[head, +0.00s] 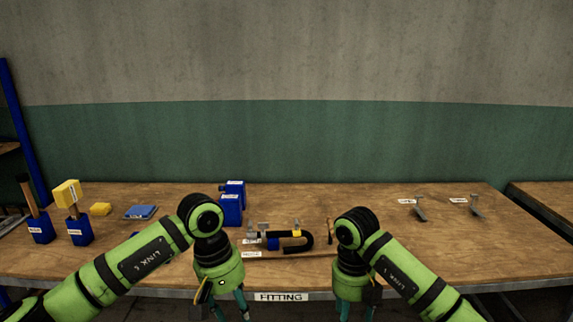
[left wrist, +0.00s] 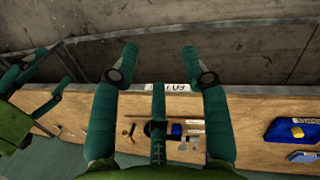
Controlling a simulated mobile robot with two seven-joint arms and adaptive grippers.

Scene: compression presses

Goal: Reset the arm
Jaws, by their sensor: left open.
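Both of my green arms reach in over the front edge of the wooden bench (head: 400,262). My left gripper (head: 230,312) points down in front of that edge. In the left wrist view its teal fingers (left wrist: 165,72) are spread wide with nothing between them. My right gripper (head: 357,310) also hangs at the front edge, partly cut off by the frame. Its fingers show apart at the left of the left wrist view (left wrist: 38,82), with nothing seen in them. Neither gripper touches a bench item.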

